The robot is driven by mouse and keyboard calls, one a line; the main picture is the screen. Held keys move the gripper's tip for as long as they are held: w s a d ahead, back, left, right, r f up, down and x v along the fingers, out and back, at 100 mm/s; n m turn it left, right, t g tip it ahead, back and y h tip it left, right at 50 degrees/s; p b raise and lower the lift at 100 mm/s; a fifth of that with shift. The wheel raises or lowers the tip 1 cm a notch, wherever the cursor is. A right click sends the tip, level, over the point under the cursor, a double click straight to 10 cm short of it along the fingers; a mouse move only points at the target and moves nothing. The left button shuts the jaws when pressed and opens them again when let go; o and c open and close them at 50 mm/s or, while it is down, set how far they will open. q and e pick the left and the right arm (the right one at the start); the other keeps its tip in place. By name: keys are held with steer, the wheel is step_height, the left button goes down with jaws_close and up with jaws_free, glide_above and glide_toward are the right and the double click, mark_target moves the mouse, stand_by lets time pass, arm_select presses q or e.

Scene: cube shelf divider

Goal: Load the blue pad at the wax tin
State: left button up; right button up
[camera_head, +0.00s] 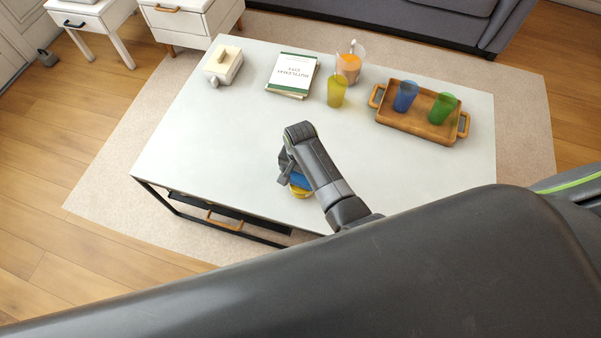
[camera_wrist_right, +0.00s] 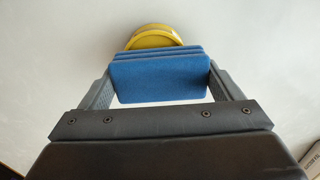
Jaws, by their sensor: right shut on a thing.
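My right gripper (camera_head: 291,172) is over the near part of the white table and is shut on the blue pad (camera_wrist_right: 160,80). The pad has a layered or ridged top edge and sits between the two fingers. It also shows as a small blue patch in the head view (camera_head: 300,181). The yellow wax tin (camera_wrist_right: 155,37) is just beyond the pad in the right wrist view, its lower part hidden by the pad. In the head view the tin (camera_head: 300,193) is partly hidden by my gripper. I cannot tell whether pad and tin touch. My left gripper is not in view.
The white table (camera_head: 225,150) is clear left of my gripper. Along its back stand a butter dish (camera_head: 223,64), books (camera_head: 292,74), a yellow cup (camera_head: 337,92) and an orange-filled pitcher (camera_head: 348,68). A wooden tray (camera_head: 420,124) holds blue and green cups at right.

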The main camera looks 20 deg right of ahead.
steer(key=shift+f, duration=0.4)
steer(key=o, duration=0.9)
steer(key=shift+c, duration=0.3)
steer(key=shift+c, duration=0.3)
steer(key=shift+r, duration=0.1)
steer(key=shift+p, duration=0.3)
steer(key=c, duration=0.8)
